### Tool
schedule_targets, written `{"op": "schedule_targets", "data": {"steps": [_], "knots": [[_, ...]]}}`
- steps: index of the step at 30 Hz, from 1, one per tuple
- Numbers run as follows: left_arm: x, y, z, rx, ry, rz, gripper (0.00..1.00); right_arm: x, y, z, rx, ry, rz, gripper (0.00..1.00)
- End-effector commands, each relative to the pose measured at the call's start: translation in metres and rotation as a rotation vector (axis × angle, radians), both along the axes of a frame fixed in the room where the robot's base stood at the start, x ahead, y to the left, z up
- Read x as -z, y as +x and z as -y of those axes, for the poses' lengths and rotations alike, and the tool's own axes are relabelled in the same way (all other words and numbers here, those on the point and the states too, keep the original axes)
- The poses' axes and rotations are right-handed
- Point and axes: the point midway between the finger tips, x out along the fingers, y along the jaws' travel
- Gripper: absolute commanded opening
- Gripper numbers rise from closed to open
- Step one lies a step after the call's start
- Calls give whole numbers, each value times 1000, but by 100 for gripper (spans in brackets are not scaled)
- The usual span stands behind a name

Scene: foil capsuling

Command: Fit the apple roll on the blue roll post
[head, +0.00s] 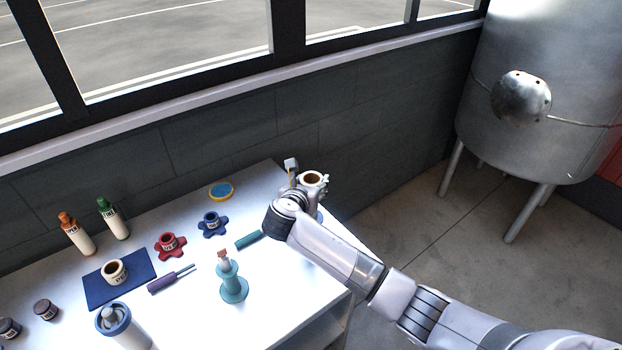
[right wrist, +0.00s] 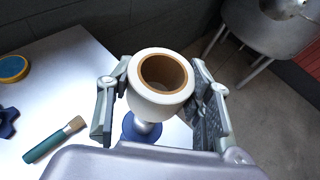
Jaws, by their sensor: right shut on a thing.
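My right gripper (head: 309,177) is at the table's far right corner, its fingers on either side of a white roll with a brown core, the apple roll (head: 313,178). The roll also shows in the right wrist view (right wrist: 145,98), upright between the two fingers (right wrist: 161,98), its open core facing up. Its label is not readable. Below it stands the blue roll post (right wrist: 133,130), with a pale stem reaching the roll's underside. I cannot tell whether the stem is inside the core. In the head view the post is mostly hidden. My left gripper is not in view.
A similar roll (head: 116,277) stands on a blue mat (head: 140,286). Red (head: 172,254) and blue (head: 221,228) star-shaped pieces, a teal stand (head: 232,286), a teal-handled brush (right wrist: 45,146) and two bottles stand or lie on the table. A dark wall is behind.

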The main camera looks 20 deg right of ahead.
Motion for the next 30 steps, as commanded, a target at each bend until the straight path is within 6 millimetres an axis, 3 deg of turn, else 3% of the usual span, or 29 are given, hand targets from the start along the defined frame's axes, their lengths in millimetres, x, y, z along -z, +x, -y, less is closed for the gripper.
{"op": "schedule_targets", "data": {"steps": [20, 30], "knots": [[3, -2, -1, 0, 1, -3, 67, 6, 0, 0, -1, 0, 0, 19], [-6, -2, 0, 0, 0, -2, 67, 5, 0, 0, -1, 0, 0, 19]]}}
